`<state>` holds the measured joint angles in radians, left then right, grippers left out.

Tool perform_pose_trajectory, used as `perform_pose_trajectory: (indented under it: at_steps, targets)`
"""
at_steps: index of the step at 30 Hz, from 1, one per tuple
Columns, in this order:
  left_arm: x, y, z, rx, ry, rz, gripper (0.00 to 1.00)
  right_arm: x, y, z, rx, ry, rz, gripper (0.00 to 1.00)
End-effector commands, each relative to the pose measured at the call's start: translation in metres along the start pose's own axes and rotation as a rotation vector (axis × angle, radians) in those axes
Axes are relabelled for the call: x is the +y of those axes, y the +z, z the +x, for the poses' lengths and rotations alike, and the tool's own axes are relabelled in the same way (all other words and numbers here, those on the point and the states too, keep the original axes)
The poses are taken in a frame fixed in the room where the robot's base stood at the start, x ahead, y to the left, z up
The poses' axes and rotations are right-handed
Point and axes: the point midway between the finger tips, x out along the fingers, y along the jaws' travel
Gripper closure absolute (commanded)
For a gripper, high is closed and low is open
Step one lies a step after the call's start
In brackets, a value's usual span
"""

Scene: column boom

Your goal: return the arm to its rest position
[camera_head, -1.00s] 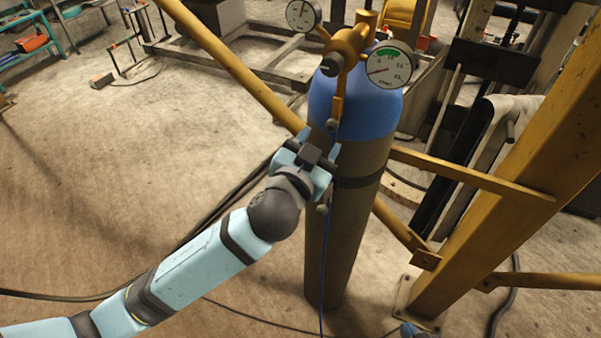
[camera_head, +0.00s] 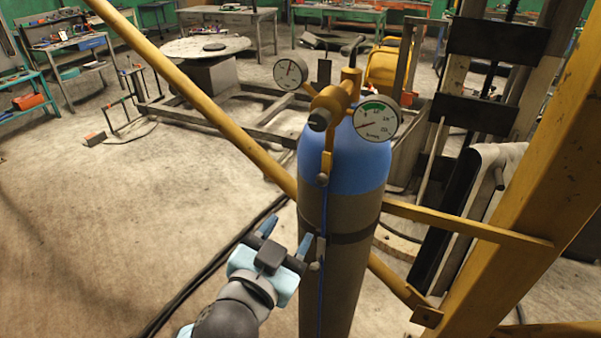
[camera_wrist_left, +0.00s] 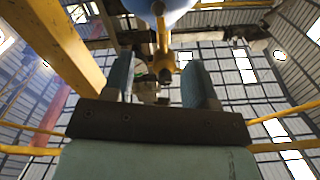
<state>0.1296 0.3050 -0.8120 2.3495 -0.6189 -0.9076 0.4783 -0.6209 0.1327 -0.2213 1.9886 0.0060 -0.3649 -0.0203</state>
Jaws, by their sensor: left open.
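My left arm comes in from the bottom of the head view. Its gripper (camera_head: 287,235) is open and empty, just left of the gas cylinder (camera_head: 340,215). The cylinder stands upright, with a blue top, a brown-grey body, a yellow regulator (camera_head: 332,103) and two round gauges. In the left wrist view my two fingers (camera_wrist_left: 160,82) are spread apart with nothing between them. Beyond them the underside of the regulator (camera_wrist_left: 163,60) shows from below. My right gripper is not in view.
A yellow post (camera_head: 530,180) stands at the right, with thin yellow braces running behind the cylinder. A blue hose hangs down the cylinder's front. Dark cables lie on the floor. Open floor (camera_head: 90,240) is at the left; benches and a round table (camera_head: 205,48) stand at the back.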

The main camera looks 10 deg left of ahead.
Motion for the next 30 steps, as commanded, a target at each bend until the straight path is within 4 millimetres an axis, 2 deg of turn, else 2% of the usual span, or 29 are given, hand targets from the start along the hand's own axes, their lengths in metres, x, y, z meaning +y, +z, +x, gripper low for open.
perform_pose_trajectory:
  at_steps: [2,5,8,11,12,14,15,18,21,25,27,30]
  targets:
    - [0.000,0.002,0.000,-0.003,0.001,-0.001,0.48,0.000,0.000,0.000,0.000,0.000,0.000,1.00]
    - [0.002,0.018,0.002,-0.035,0.012,-0.008,0.48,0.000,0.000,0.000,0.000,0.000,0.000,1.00]
    - [0.006,0.057,0.003,-0.110,0.039,-0.030,0.48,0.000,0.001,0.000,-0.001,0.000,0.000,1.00]
    - [0.010,0.118,-0.004,-0.214,0.072,-0.071,0.48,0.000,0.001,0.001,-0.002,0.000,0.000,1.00]
    - [0.012,0.146,-0.011,-0.258,0.082,-0.093,0.48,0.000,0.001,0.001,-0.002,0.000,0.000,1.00]
    - [0.013,0.187,-0.025,-0.320,0.093,-0.127,0.48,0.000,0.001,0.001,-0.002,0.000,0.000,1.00]
    - [0.014,0.215,-0.037,-0.359,0.097,-0.151,0.48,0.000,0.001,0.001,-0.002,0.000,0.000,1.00]
    - [0.014,0.277,-0.073,-0.447,0.091,-0.208,0.48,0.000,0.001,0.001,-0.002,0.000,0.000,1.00]
    - [0.012,0.323,-0.109,-0.512,0.074,-0.251,0.48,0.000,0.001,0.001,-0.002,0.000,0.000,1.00]
    - [0.009,0.357,-0.144,-0.563,0.050,-0.283,0.48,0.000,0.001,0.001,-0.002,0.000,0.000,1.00]
    - [0.009,0.367,-0.155,-0.578,0.043,-0.291,0.48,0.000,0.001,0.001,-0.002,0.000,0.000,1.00]
    - [0.007,0.372,-0.160,-0.584,0.037,-0.295,0.48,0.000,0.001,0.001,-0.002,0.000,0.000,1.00]
